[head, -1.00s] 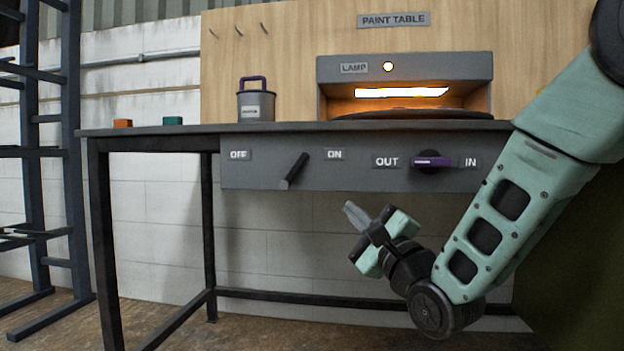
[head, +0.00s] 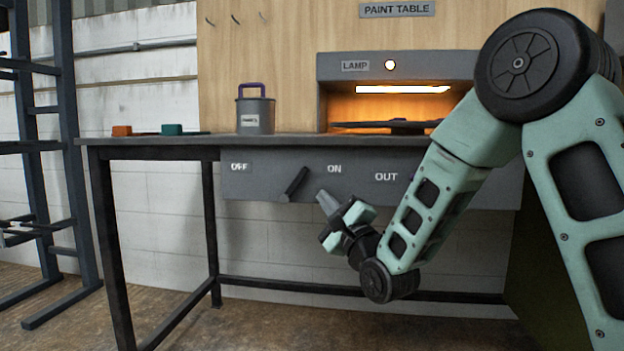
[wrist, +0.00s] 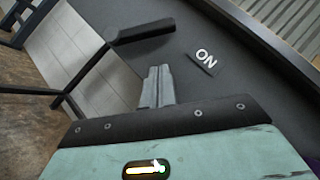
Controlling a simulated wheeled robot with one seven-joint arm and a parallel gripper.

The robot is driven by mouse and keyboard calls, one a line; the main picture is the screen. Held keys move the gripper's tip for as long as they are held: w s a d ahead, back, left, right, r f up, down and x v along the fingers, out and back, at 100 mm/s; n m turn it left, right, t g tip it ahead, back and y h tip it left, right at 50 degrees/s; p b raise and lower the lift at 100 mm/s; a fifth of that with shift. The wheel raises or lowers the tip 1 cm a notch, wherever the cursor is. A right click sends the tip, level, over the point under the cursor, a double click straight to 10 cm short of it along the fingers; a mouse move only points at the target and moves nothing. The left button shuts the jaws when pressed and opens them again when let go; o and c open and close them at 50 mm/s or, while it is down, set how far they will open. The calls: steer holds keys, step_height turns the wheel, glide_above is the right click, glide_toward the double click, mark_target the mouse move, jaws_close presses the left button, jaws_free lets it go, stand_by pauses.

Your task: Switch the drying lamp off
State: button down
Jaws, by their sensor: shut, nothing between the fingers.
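The drying lamp (head: 404,89) glows in the hood at the back of the table, and the round indicator (head: 390,65) beside the LAMP label is lit. The black lever (head: 295,183) on the grey front panel (head: 262,183) sits between the OFF and ON labels, its upper end leaning right towards ON. It also shows in the wrist view (wrist: 143,33), up and left of my fingertips. My gripper (head: 325,200) is shut and empty, just right of and slightly below the lever, with a gap between them. The ON label (wrist: 205,58) is right of the fingers in the wrist view.
The OUT label (head: 386,177) is on the panel to the right; my arm mostly hides the purple knob there. A grey can (head: 255,110), an orange block (head: 121,131) and a green block (head: 172,129) stand on the table top. Space under the table is open.

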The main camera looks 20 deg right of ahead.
mark_target(312, 190)
steer(key=shift+w+a+r+p, duration=0.4)
steer(key=shift+a+r, duration=0.15)
steer(key=shift+a, duration=0.15)
steer(key=shift+w+a+r+p, duration=0.35)
steer(key=shift+a+r, duration=0.2)
steer(key=shift+a, duration=0.15)
steer(key=shift+r, duration=0.1)
